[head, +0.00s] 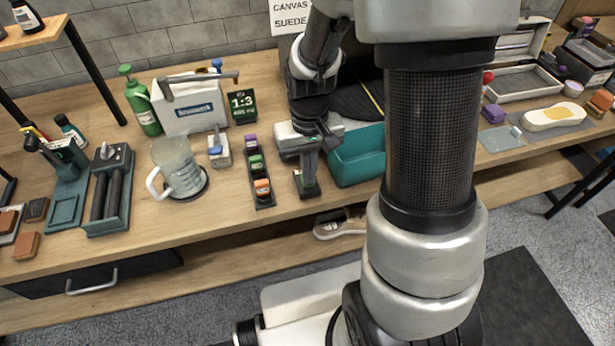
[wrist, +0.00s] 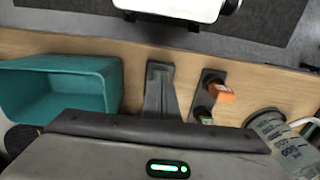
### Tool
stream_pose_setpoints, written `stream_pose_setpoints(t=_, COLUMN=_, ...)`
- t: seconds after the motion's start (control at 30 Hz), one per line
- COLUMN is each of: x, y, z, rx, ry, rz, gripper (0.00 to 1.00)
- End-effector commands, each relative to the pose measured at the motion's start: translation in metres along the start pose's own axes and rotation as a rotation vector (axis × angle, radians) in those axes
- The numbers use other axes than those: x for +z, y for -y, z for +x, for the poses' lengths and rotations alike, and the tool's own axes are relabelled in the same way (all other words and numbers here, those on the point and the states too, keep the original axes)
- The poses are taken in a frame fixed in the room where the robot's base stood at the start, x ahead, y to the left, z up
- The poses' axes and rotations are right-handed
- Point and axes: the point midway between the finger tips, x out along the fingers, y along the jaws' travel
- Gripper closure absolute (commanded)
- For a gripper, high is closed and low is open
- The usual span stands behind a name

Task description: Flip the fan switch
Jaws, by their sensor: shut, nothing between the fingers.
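A dark strip (head: 264,204) with purple (head: 250,142), green (head: 256,164) and orange (head: 262,188) labelled pieces stands on the bench, left of my gripper (head: 307,184). These look like switches, but I cannot read which one is the fan switch. My gripper points down at the bench, shut and empty, beside the strip and apart from it. A small dark green patch shows at its fingertips. In the wrist view my gripper (wrist: 159,75) is at the middle, and the strip's orange piece (wrist: 222,93) is to its right. The rest of the strip is partly hidden there by my gripper's body.
A teal bin (head: 358,158) stands close to the right of my gripper. A clear measuring jug (head: 178,168) stands left of the strip, and a small grey device (head: 219,152) lies between them. A white box (head: 190,108) is behind. A shoe (head: 338,228) sits below the bench top.

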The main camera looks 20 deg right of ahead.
Motion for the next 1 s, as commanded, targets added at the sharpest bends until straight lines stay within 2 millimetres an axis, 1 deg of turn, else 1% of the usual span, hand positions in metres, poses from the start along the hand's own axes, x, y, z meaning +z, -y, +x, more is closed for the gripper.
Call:
stream_pose_setpoints(t=0.4, x=0.0, y=0.0, z=0.007, rx=0.0, ry=0.0, rz=0.0, gripper=1.0)
stream_pose_setpoints(t=0.53, x=0.0, y=0.0, z=0.005, rx=0.0, ry=0.0, rz=0.0, gripper=1.0)
stream_pose_setpoints(t=0.67, x=0.0, y=0.0, z=-0.003, rx=0.0, ry=0.0, rz=0.0, gripper=1.0)
stream_pose_setpoints(t=1.0, x=0.0, y=0.0, z=-0.031, rx=0.0, ry=-0.002, rz=0.0, gripper=1.0)
